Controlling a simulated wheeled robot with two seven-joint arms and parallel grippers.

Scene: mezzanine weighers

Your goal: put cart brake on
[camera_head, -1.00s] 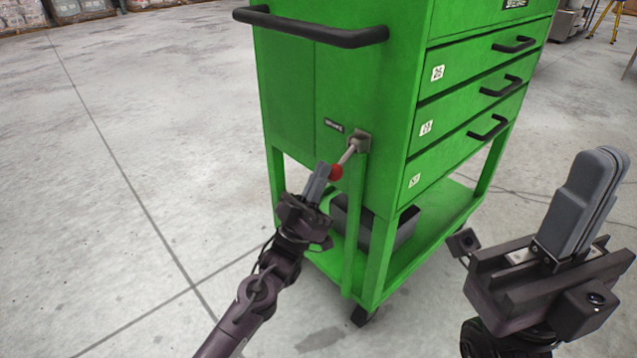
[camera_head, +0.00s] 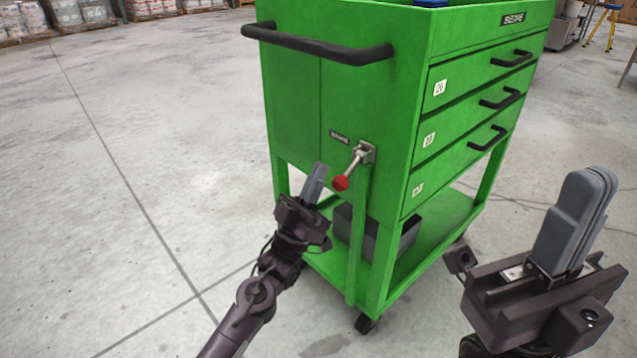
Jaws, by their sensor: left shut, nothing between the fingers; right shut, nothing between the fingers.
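The green cart (camera_head: 292,105) stands in the middle with its handle end toward me. Its brake lever (camera_head: 355,163) is a short metal rod on a bracket, below a small dark label (camera_head: 340,138). The lever slants down and left to a red ball knob (camera_head: 341,183). My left gripper (camera_head: 317,175) is shut and empty, just left of the red knob, with a small gap seen between them. My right gripper (camera_head: 598,185) is shut and empty at the lower right, well apart from the cart.
A black push handle (camera_head: 318,46) crosses the cart's end above the lever. Drawers with black handles (camera_head: 506,97) face right. A dark bin (camera_head: 410,233) sits on the lower shelf. A caster (camera_head: 366,323) shows below. The concrete floor at left is clear.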

